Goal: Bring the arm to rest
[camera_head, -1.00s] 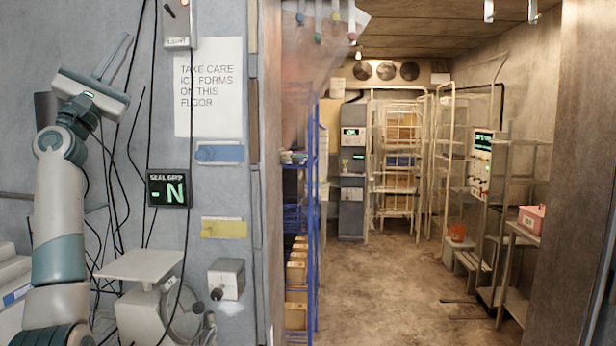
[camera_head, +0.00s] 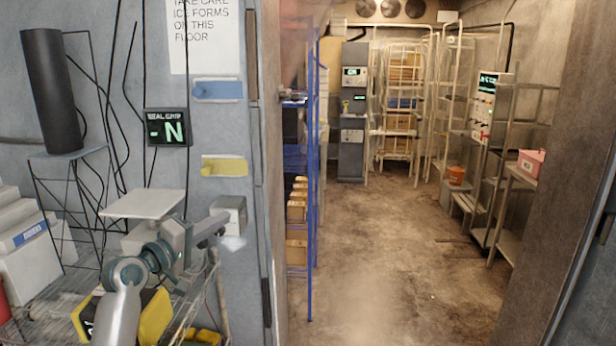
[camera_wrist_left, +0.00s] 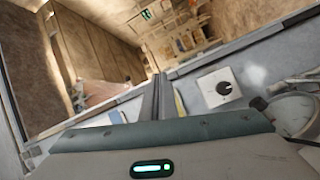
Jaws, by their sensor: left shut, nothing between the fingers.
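My left arm (camera_head: 120,305) comes in at the lower left of the head view and is bent low. My left gripper (camera_head: 212,228) points right, in front of the lower part of the grey wall panel, and partly overlaps a small grey box (camera_head: 231,212) in the picture. Its fingers are together and empty; in the left wrist view the closed fingers (camera_wrist_left: 156,97) stick out above the gripper body. In that view a box with a dark knob (camera_wrist_left: 219,87) shows to their right, apart from them. My right gripper is not in view.
A wire cart with a yellow-and-black item (camera_head: 155,318) stands below my arm. A pale flat plate (camera_head: 143,204) and a dark cylinder (camera_head: 52,90) are nearby at left. A blue shelf rack (camera_head: 312,200) stands inside the doorway. The freezer floor (camera_head: 375,250) is mostly clear.

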